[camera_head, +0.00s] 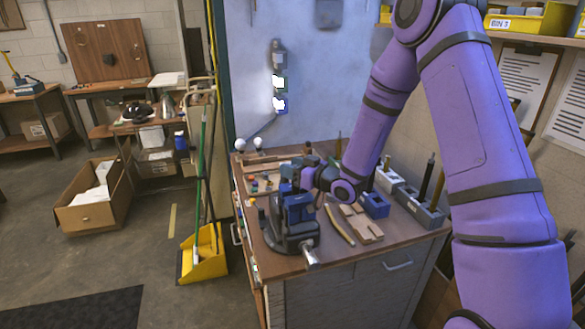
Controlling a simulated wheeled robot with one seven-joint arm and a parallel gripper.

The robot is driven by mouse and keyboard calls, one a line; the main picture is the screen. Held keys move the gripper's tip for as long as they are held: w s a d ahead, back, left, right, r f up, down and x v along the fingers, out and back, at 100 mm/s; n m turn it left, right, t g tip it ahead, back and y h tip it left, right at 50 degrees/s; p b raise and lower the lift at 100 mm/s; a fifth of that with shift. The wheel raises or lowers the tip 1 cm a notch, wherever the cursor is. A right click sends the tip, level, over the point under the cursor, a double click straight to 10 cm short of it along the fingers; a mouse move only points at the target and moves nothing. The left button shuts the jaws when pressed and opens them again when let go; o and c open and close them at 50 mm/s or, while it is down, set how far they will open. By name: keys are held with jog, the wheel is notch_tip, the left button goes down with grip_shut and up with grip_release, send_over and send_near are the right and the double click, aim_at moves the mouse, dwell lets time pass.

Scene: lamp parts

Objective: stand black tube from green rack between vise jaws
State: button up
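The dark blue-grey vise (294,216) stands on the near part of the workbench, its handle toward the front. My purple arm reaches down from the right, and my gripper (291,182) is at the top of the vise, close to the jaws. The fingers are too small and dark to show whether they are open or shut, or whether they hold a tube. A black tube (427,174) stands upright in a grey rack (419,208) at the bench's right. I cannot make out a green rack; a blue rack (375,206) stands left of the grey one.
A yellow dustpan (204,258) stands on the floor beside the bench.

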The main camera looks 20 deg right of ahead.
jog(key=shift+o, duration=0.5)
jog(key=shift+w+d+r, duration=0.1)
jog(key=shift+w+d, duration=0.1)
jog(key=shift+d, duration=0.05)
jog(key=shift+s+d, duration=0.2)
jog(key=a+v, duration=0.1)
jog(key=v, duration=0.9)
jog(key=s+d+r+m+g+h, duration=0.25)
jog(key=s+r+h, duration=0.2)
jog(key=r, duration=0.25)
jog(key=s+d+r+m+g+h, duration=0.1)
jog(key=s+d+r+h, duration=0.2)
jog(key=r+h, duration=0.4)
jog(key=s+a+r+m+g, duration=0.1)
jog(key=s+a+r+g, duration=0.1)
jog(key=s, duration=1)
jog(key=s+a+r+m+g+y, duration=0.1)
jog(key=s+r, duration=0.4)
jog(key=s, duration=0.6)
jog(key=shift+s+a+r+m+g, duration=0.2)
jog(key=shift+s+a+m+g, duration=0.25)
jog(key=shift+g, duration=0.8)
